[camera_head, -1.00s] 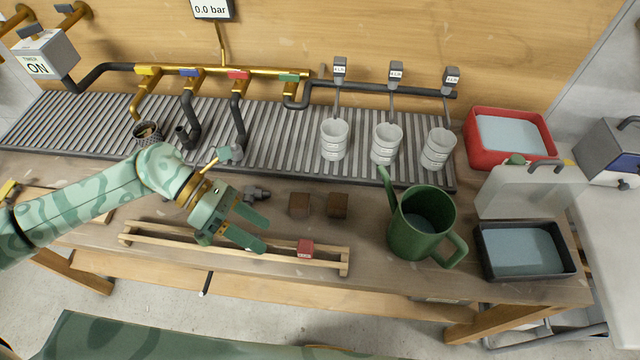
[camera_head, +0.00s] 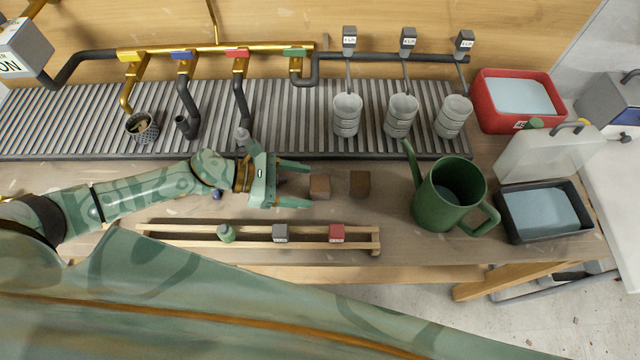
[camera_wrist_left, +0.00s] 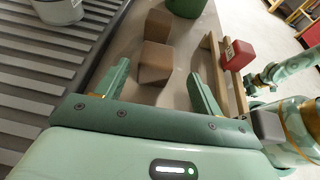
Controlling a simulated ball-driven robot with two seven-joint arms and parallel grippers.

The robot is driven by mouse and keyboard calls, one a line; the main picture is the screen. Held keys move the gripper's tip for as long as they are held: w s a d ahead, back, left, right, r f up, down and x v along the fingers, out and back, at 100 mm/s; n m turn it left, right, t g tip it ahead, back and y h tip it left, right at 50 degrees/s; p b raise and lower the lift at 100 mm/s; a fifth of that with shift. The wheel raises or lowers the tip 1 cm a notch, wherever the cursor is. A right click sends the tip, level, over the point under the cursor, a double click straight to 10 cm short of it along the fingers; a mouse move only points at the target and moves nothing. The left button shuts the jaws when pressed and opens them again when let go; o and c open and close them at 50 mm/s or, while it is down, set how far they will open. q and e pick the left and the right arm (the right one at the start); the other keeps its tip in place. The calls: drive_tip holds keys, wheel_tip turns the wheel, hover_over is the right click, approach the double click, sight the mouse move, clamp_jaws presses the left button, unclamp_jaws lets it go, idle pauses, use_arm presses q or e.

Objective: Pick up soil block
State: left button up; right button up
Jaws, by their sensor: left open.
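Two brown soil blocks stand side by side on the wooden bench: the nearer one (camera_head: 320,187) and a darker one (camera_head: 360,184) to its right. My left gripper (camera_head: 307,184) is open and empty, low over the bench, its fingers pointing right at the nearer block. In the left wrist view the nearer block (camera_wrist_left: 155,62) sits at the fingertips, centred in the gap between them, with the other block (camera_wrist_left: 158,25) behind it. I cannot tell whether a finger touches the block.
A wooden rack (camera_head: 356,245) along the front edge holds a red block (camera_head: 337,232), a grey block (camera_head: 280,232) and a green item (camera_head: 227,233). A green watering can (camera_head: 447,195) stands right of the soil blocks. A slatted grey tray (camera_head: 290,115) with white pots lies behind.

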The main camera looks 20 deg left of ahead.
sight(324, 185)
use_arm(q)
drive_tip(key=x, duration=0.6)
drive_tip(key=shift+w+r, duration=0.1)
drive_tip(key=shift+w, duration=0.25)
drive_tip(key=c, duration=1.1)
